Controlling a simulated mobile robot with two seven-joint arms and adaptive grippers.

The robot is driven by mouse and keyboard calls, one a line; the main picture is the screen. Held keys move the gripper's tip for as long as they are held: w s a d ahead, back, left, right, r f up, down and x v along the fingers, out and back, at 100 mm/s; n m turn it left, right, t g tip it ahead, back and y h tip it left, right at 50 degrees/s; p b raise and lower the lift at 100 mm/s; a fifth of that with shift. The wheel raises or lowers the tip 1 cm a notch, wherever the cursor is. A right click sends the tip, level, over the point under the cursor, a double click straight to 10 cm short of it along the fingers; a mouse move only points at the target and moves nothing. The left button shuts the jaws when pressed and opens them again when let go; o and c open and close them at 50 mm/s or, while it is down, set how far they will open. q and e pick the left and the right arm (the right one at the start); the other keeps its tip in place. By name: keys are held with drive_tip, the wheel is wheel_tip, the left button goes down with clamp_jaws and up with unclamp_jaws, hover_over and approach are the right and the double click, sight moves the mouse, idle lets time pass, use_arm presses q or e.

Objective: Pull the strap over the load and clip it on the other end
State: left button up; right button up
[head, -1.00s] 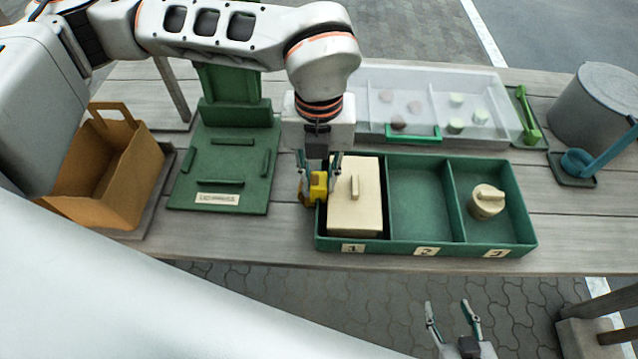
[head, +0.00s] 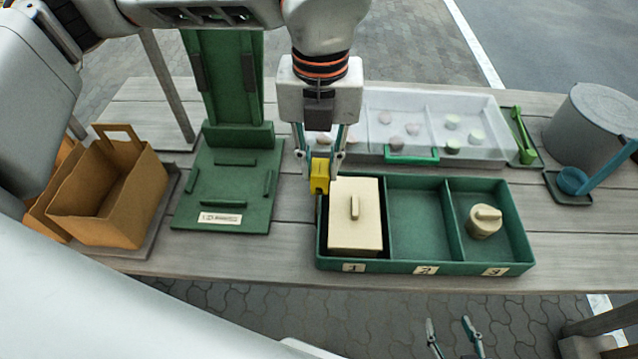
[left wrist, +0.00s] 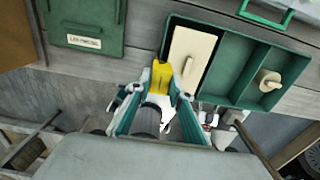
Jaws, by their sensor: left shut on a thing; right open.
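A green tray (head: 413,266) with three numbered compartments stands at the table's front. A cream lidded box (head: 354,230), apparently the load, sits in compartment 1, its bar handle upward. My left gripper (head: 322,160) is shut on a yellow clip (head: 320,179) and holds it above the tray's left edge, beside the box. The left wrist view also shows the clip (left wrist: 161,76) between the fingers. I cannot make out a strap lying over the box, nor its other end. My right gripper (head: 453,338) is open and empty, low at the front edge of the head view.
Compartment 2 is empty; compartment 3 holds a cream round knobbed piece (head: 485,221). A green stand (head: 225,190) and brown paper bag (head: 110,200) are left. A clear bin (head: 374,100) is behind; a grey pot (head: 592,125) and blue ladle (head: 573,181) are right.

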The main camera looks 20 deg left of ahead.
use_arm(q)
wheel_tip(320, 180, up, 10)
wheel_tip(320, 180, up, 5)
drive_tip(key=p, duration=0.4)
hover_over(320, 167)
use_arm(e)
drive_tip(key=shift+w+a+r, duration=0.1)
drive_tip(key=shift+w+r, duration=0.05)
drive_tip(key=shift+r, duration=1)
drive_tip(key=shift+w+r, duration=0.15)
drive_tip(key=shift+r, duration=0.95)
use_arm(q)
drive_tip(key=shift+f, duration=0.15)
